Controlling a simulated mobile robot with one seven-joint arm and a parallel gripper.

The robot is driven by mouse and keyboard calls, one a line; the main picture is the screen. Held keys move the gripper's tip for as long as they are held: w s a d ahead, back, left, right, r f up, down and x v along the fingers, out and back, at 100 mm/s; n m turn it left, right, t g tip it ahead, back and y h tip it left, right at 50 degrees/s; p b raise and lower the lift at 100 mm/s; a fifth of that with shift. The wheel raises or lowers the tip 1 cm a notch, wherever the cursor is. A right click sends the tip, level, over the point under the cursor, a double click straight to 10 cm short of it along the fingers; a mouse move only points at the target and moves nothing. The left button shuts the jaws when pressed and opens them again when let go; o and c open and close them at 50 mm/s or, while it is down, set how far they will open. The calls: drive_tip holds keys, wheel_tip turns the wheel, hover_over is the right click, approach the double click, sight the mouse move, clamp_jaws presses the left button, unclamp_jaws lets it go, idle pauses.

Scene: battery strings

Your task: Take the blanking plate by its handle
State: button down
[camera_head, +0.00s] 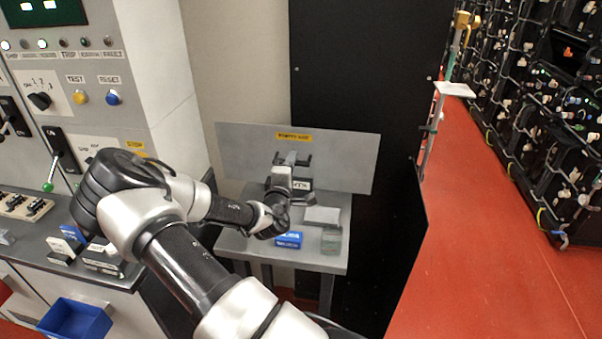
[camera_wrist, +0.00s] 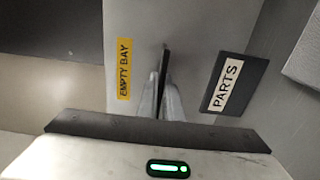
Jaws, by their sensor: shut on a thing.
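The blanking plate (camera_head: 347,160) is a wide grey panel standing upright at the back of a small grey table. It has a yellow "EMPTY BAY" label (camera_head: 294,137), which also shows in the wrist view (camera_wrist: 124,69). My gripper (camera_head: 292,160) is in front of the plate's middle, below the label. In the wrist view my gripper's two fingers (camera_wrist: 160,97) are closed on a thin dark handle (camera_wrist: 165,62) that stands out from the plate's face (camera_wrist: 195,35). The fingers hide part of the handle. I cannot tell whether the plate touches the table.
The grey table (camera_head: 230,243) holds a blue box (camera_head: 289,239), a greenish block (camera_head: 331,242) and a pale flat item (camera_head: 322,215). A dark "PARTS" sign (camera_wrist: 228,84) stands close beside my fingers. A control console (camera_head: 60,100) is left; battery racks (camera_head: 540,110) are right.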

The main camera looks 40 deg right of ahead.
sight(294, 139)
drive_tip(key=shift+r+p, duration=0.35)
drive_tip(key=shift+r, duration=0.75)
drive_tip(key=shift+r+p, duration=0.3)
drive_tip(key=shift+p, duration=0.05)
drive_tip(key=shift+r, duration=0.35)
drive_tip(key=shift+r+p, duration=0.55)
drive_tip(key=shift+r, duration=0.3)
drive_tip(key=v, duration=1.4)
idle(1.3)
drive_tip(key=shift+s, duration=0.1)
idle(0.5)
